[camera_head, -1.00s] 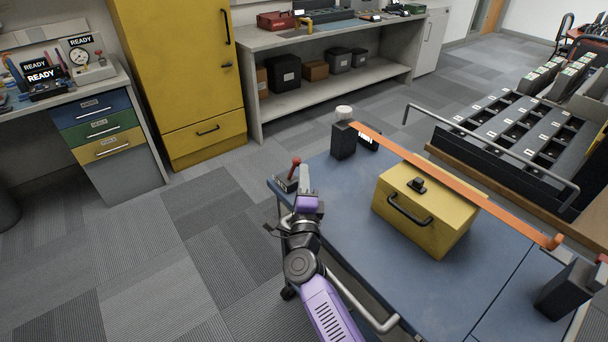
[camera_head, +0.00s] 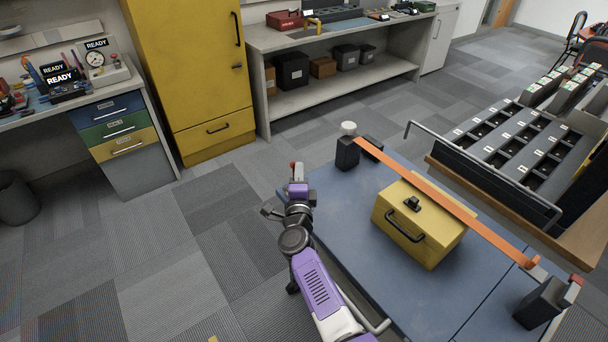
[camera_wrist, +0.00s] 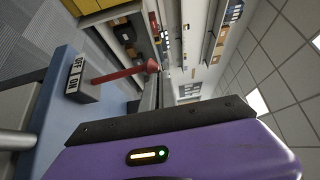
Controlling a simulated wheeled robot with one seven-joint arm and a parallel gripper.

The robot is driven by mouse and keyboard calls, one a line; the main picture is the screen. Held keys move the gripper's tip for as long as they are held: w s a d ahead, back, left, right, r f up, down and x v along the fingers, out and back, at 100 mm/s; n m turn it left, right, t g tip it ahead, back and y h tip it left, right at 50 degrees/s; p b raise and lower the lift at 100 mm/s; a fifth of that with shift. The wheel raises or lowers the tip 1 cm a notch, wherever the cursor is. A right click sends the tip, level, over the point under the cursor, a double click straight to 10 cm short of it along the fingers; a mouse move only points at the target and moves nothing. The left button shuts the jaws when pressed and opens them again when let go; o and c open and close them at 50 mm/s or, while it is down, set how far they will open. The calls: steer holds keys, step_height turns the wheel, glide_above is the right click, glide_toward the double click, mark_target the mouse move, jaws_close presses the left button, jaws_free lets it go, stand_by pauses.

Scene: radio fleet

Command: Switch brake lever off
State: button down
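The brake lever (camera_wrist: 122,73) is a red rod with a knob at its end. In the wrist view it stands out from a small block with an OFF/ON label (camera_wrist: 75,76) on the blue cart top. Its rod slants slightly up in that sideways picture; I cannot tell which setting it is in. In the head view only the lever's red tip (camera_head: 293,165) shows at the cart's left corner, behind my gripper (camera_head: 298,186). My purple gripper body fills the bottom of the wrist view, beside the lever with a gap visible. My fingertips are not clear.
The blue cart top (camera_head: 345,225) carries a yellow toolbox (camera_head: 418,222), an orange strap (camera_head: 445,203) and black end posts (camera_head: 347,152). A rack of dark trays (camera_head: 510,145) stands to the right.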

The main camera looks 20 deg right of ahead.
steer(key=shift+w+a+r+b, duration=0.1)
steer(key=shift+w+a+b, duration=0.25)
steer(key=shift+w, duration=0.45)
steer(key=shift+w+a+r+b, duration=0.15)
steer(key=shift+w+b, duration=0.3)
steer(key=shift+w, duration=0.35)
steer(key=shift+w+a+r+b, duration=0.1)
steer(key=shift+w+a+b, duration=0.25)
steer(key=shift+w, duration=0.45)
steer(key=shift+d, duration=0.1)
